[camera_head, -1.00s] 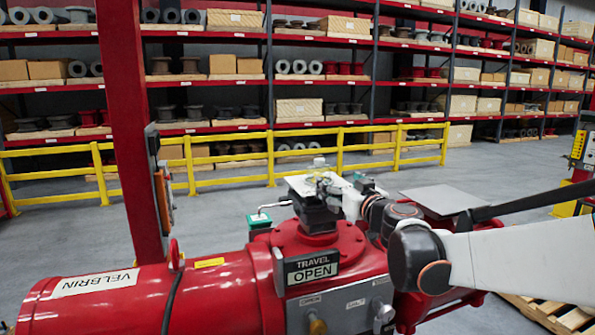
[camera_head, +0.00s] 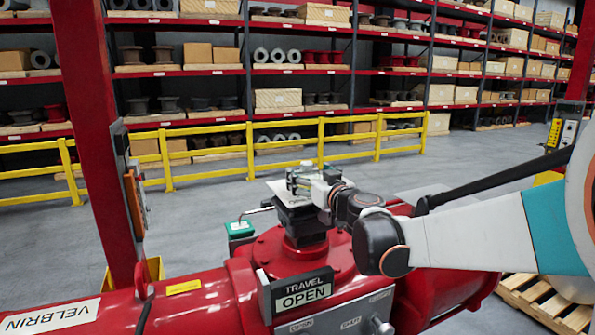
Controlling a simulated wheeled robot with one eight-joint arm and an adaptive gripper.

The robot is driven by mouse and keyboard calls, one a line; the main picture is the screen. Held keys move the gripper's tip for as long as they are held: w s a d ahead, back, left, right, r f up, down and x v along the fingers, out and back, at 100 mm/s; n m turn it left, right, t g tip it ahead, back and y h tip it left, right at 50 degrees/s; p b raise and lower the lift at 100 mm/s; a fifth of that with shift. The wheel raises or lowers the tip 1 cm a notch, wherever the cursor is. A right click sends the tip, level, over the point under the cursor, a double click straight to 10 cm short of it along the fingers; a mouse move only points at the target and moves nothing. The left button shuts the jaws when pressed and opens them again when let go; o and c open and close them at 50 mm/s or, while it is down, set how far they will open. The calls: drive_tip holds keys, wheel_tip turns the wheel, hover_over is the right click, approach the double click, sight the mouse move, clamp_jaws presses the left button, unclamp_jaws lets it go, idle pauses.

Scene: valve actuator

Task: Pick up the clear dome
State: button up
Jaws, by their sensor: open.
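My gripper (camera_head: 296,181) is in the middle of the view, over a pale flat plate (camera_head: 280,190) on top of the dark block (camera_head: 300,222) of the red valve actuator (camera_head: 218,296). It is open, and I see nothing held in it. A small whitish shape (camera_head: 307,163) shows just behind the fingers; it may be part of the clear dome, but it is too small to tell. Otherwise I cannot make out the dome. The gripper hides part of the plate.
A travel sign reading OPEN (camera_head: 303,292) stands on the actuator's front. A small green box (camera_head: 240,228) with a bent lever is left of the block. A red post (camera_head: 97,140) rises at left. Yellow railing (camera_head: 215,151) and stocked shelves stand behind, across clear floor.

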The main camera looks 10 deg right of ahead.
drive_tip(key=shift+w+a, duration=0.15)
drive_tip(key=shift+w, duration=0.25)
drive_tip(key=shift+s+r, duration=0.2)
drive_tip(key=shift+s, duration=0.35)
drive_tip(key=shift+s+a, duration=0.1)
drive_tip(key=c, duration=0.3)
drive_tip(key=shift+w+f, duration=0.1)
drive_tip(key=shift+w, duration=0.25)
drive_tip(key=c, duration=0.8)
drive_tip(key=shift+s, duration=0.15)
